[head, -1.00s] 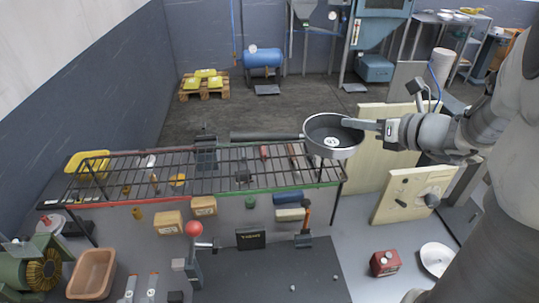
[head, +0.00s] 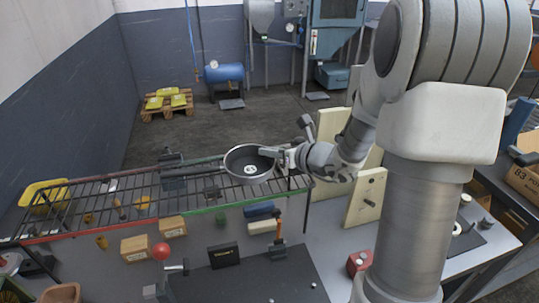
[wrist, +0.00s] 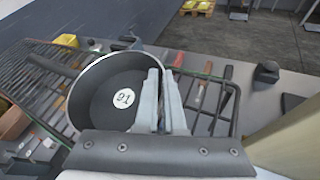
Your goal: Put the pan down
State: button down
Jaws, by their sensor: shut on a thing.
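The pan (head: 236,170) is dark inside with a light outer wall and a round white numbered label on its floor. My gripper (head: 270,152) is shut on the pan's right rim, one finger inside and one outside. The pan looks about level over the right part of the wire rack (head: 75,222); I cannot tell whether it touches the bars. Its dark handle points left over the rack. In the wrist view the pan (wrist: 90,98) shows left of the gripper (wrist: 162,100), with rack bars behind and around it.
Tools, including an orange-handled hammer (head: 280,228), hang or lie around the rack. Boxes (head: 172,227) and a red-knobbed lever (head: 160,252) stand below and in front. Pale wooden panels (head: 366,197) stand right of the rack. A yellow tray (head: 42,192) is at its left end.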

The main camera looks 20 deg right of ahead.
jog(key=shift+f, duration=0.3)
jog(key=shift+f, duration=0.15)
jog(key=c, duration=1)
grip_release()
jog(key=v, duration=1.2)
